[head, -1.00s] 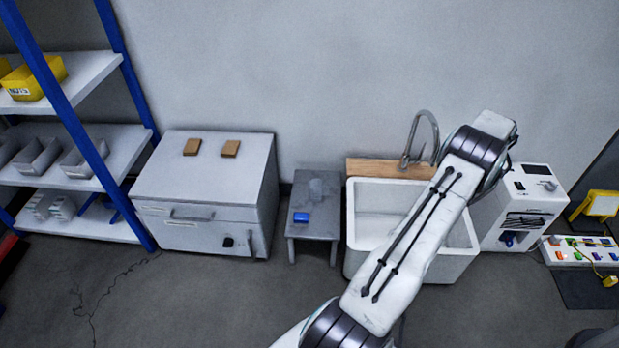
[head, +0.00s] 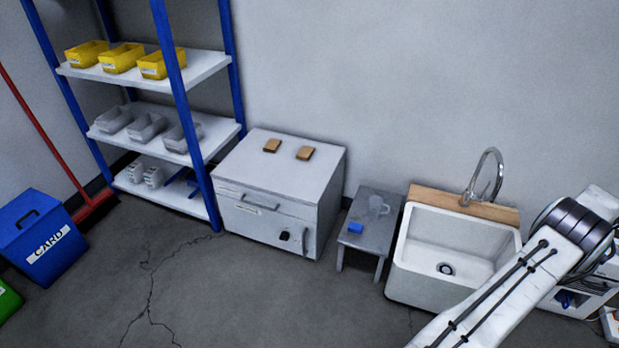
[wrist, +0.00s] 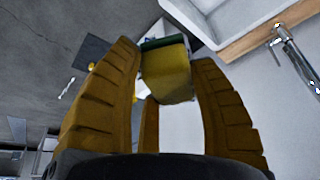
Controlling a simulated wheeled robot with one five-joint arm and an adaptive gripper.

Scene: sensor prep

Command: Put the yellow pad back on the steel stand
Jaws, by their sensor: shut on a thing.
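The yellow pad (wrist: 166,75), with a dark green layer along one edge, is between the fingertips of my gripper (wrist: 169,66) in the wrist view. My gripper is shut on it. The head view shows my arm at the right edge, but my gripper and the pad are not in that view. A small grey metal-looking stand (head: 370,241) is on the floor between the cabinet and the sink. A blue pad (head: 355,228) and a clear cup-like thing (head: 378,205) are on its top. My gripper is apart from the stand.
A white sink (head: 447,245) with a tap (head: 486,180) is right of the stand. A grey cabinet (head: 277,190) with two brown blocks on top is left of it. Shelves with bins (head: 160,65) and a blue card bin (head: 42,238) stand further left. The floor in front is clear.

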